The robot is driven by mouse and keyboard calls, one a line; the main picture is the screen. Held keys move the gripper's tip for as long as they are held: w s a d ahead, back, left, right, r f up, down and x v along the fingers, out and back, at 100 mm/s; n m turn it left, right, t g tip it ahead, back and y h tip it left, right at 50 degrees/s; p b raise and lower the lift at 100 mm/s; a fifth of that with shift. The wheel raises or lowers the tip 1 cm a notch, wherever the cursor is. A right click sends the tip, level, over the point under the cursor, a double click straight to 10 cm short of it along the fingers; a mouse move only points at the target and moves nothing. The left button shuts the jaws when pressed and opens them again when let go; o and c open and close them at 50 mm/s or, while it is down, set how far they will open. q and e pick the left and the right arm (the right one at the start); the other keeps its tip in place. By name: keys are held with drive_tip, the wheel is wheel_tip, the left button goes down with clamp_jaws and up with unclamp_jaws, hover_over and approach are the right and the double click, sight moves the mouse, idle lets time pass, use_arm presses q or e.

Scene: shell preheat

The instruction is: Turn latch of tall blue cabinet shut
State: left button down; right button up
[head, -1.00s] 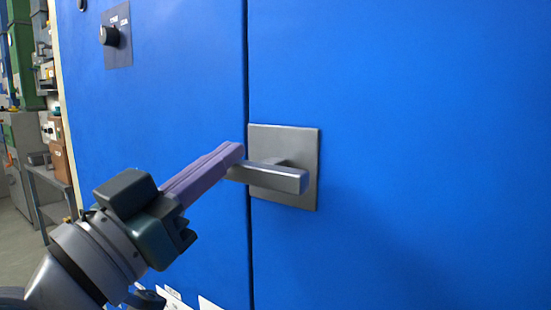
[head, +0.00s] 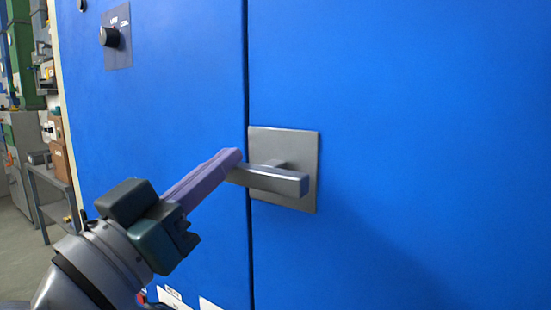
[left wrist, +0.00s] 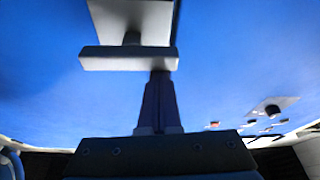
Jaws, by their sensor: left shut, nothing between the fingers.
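The tall blue cabinet (head: 420,90) fills most of the head view, with a dark vertical seam between its two panels. A grey latch handle (head: 275,181) sits on a square grey plate (head: 300,145) just right of the seam. The handle lies nearly level, its free end reaching left across the seam. My left gripper (head: 236,156) is shut and empty, its purple fingers at the handle's left end; I cannot tell whether they touch. In the left wrist view the handle (left wrist: 128,58) lies across the fingertips (left wrist: 160,80). My right gripper is not in view.
A black knob (head: 109,37) on a dark plate is on the left panel. White labels (head: 172,296) are low on the cabinet. At far left stand a grey table (head: 48,190) and green cabinets (head: 24,60). The space before the right panel is clear.

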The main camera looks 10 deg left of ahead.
use_arm(q)
drive_tip(key=shift+f+n+y, duration=0.2)
drive_tip(key=shift+n+y, duration=0.2)
drive_tip(key=shift+n, duration=0.4)
wheel_tip(320, 180, down, 2)
drive_tip(key=n+y+p, duration=0.1)
drive_tip(key=n+y, duration=0.1)
drive_tip(key=n, duration=0.2)
drive_tip(key=n+y+p, duration=0.1)
drive_tip(key=n+p, duration=0.1)
drive_tip(key=n, duration=0.3)
drive_tip(key=shift+y+p, duration=0.3)
drive_tip(key=shift+y, duration=0.1)
drive_tip(key=shift+s+d+f+n+g+y+p, duration=0.1)
drive_tip(key=shift+d+f+n+g+y+p, duration=0.4)
drive_tip(key=shift+n, duration=1.05)
drive_tip(key=shift+s+d+f+n+g+h+p, duration=0.1)
drive_tip(key=shift+f+n+g+p, duration=0.3)
drive_tip(key=shift+n+p, duration=1)
drive_tip(key=shift+s+d+f+n+g+y+p, duration=0.1)
drive_tip(key=shift+d+f+n+g+y+p, duration=0.35)
drive_tip(key=shift+n, duration=1.3)
drive_tip(key=shift+a+r, duration=0.15)
drive_tip(key=shift+r, duration=0.05)
